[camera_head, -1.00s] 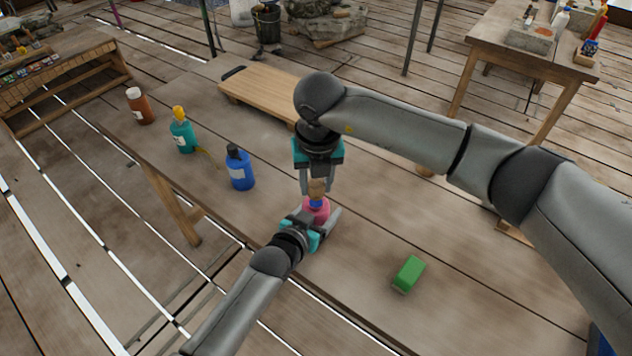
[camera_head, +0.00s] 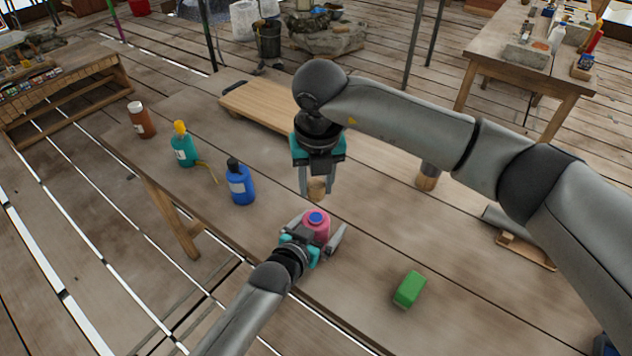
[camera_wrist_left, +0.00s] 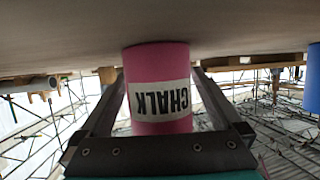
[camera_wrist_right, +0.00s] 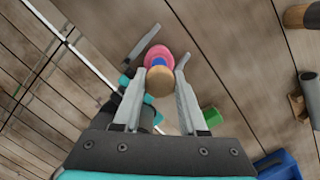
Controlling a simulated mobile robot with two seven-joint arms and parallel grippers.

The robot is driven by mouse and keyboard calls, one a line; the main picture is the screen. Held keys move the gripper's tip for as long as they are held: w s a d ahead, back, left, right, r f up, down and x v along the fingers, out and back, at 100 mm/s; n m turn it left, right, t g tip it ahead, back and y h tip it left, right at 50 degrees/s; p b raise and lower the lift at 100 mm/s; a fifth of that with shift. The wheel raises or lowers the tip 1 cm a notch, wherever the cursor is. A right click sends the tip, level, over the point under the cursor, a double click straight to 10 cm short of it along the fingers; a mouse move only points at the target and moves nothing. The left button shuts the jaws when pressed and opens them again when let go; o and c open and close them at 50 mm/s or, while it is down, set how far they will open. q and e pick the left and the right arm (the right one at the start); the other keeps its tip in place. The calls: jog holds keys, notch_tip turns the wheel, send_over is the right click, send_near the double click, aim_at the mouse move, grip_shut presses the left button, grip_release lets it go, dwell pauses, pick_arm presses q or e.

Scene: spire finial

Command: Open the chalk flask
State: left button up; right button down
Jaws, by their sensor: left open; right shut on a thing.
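The chalk flask (camera_head: 318,232) is a pink bottle with a blue neck, standing on the wooden table. Its white CHALK label shows upside down in the left wrist view (camera_wrist_left: 159,101). My left gripper (camera_head: 321,226) is open low at the table, with its fingers on either side of the flask. My right gripper (camera_head: 316,187) points down above the flask, shut on a tan cork stopper (camera_head: 316,190). A gap shows between stopper and neck in the head view. In the right wrist view the stopper (camera_wrist_right: 159,82) partly covers the flask (camera_wrist_right: 158,53).
A blue bottle (camera_head: 240,185), a teal bottle (camera_head: 184,150) and a brown bottle (camera_head: 141,120) stand along the table's left side. A green block (camera_head: 409,290) lies at the front right. A wooden board (camera_head: 262,108) lies at the back. The table between flask and block is clear.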

aim_at(315, 181)
pick_arm(q)
jog(key=shift+s, duration=0.1)
jog(key=p+v, duration=0.3)
jog(key=v, duration=0.8)
jog(key=shift+s+a+r+p, duration=0.15)
jog(key=shift+s+a+p, duration=0.05)
jog(key=shift+a+p, duration=0.1)
pick_arm(e)
notch_tip(315, 181, up, 4)
jog(key=shift+f, duration=0.2)
pick_arm(q)
jog(key=shift+s, duration=0.1)
